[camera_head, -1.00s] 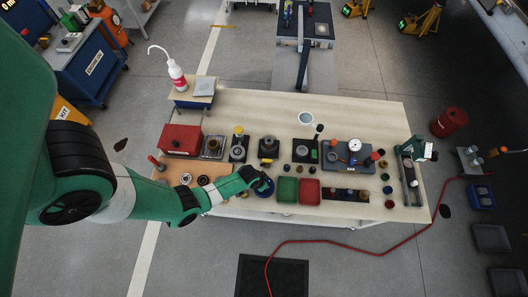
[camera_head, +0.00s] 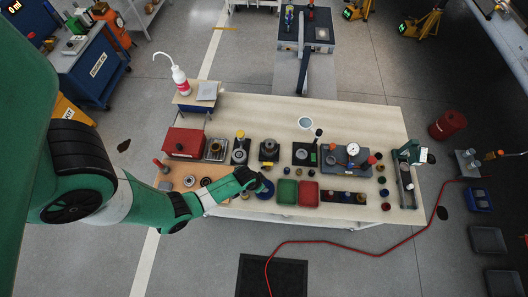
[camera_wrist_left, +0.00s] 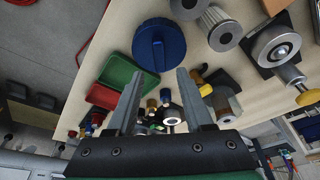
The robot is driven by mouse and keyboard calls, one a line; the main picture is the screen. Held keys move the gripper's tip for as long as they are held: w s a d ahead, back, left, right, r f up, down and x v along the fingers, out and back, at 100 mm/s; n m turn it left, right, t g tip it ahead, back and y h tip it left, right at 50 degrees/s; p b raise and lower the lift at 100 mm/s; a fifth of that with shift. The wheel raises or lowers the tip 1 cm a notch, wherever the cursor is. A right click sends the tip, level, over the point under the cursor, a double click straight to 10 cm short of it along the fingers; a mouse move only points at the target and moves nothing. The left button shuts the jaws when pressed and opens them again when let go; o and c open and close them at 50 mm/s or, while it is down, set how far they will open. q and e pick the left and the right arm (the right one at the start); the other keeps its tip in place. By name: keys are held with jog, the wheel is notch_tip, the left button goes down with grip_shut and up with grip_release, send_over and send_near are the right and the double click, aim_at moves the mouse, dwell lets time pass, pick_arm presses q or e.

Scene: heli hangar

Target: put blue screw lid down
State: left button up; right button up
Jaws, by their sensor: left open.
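The blue screw lid (camera_wrist_left: 158,45) is a round disc with a raised bar across its top. It rests on the light wooden table in the left wrist view, just beyond my left fingertips. In the head view the blue lid (camera_head: 265,190) lies near the table's front edge, partly hidden by my left gripper (camera_head: 257,183). In the wrist view my left gripper (camera_wrist_left: 160,76) is open, with nothing held between its fingers. My right gripper is not in view.
A green tray (camera_head: 287,190) and a red tray (camera_head: 309,193) stand right of the lid. Metal cylinders, including a ribbed one (camera_wrist_left: 219,27), stand near it. A red box (camera_head: 183,142) is at the left. The table (camera_head: 260,110) is clear toward the back.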

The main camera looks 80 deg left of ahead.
pick_arm(q)
jog(key=p+v, duration=0.4)
jog(key=v, duration=0.2)
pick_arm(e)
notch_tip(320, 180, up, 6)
pick_arm(q)
jog(key=shift+s, duration=0.1)
